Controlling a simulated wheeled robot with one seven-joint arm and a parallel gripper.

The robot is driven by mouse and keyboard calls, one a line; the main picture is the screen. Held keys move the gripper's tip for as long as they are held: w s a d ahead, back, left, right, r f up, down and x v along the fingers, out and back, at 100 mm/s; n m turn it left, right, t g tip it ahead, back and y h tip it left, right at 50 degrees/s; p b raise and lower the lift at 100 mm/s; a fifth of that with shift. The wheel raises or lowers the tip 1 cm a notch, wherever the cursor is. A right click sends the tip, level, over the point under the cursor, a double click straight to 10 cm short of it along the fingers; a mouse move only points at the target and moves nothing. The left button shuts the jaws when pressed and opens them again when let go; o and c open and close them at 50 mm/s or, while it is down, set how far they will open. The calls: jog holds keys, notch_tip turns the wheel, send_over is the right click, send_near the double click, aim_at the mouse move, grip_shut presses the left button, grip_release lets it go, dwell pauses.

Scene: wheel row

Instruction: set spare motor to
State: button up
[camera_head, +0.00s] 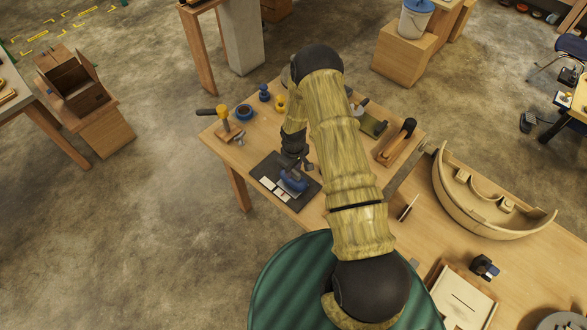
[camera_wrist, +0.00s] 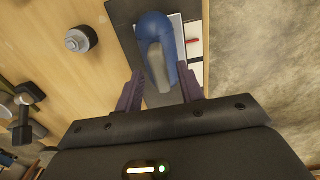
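I cannot tell for sure which thing is the spare motor. A rounded blue object (camera_head: 294,180) with a grey part rests on a black mat (camera_head: 273,167) with white cards at the table's left front. In the wrist view the blue object (camera_wrist: 157,38) lies between and beyond my fingertips. My gripper (camera_head: 291,163) is pointing down over it; in the wrist view my gripper (camera_wrist: 160,82) shows its two fingers apart, with gaps beside the grey part. My arm hides part of the table behind. A small dark blue-and-black device (camera_head: 485,267) stands on the right-hand table.
A wooden plane-like block (camera_head: 396,143) is right of my arm. A curved wooden tray (camera_head: 495,205) fills the right table's back.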

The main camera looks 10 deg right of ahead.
jog(key=shift+f, duration=0.9)
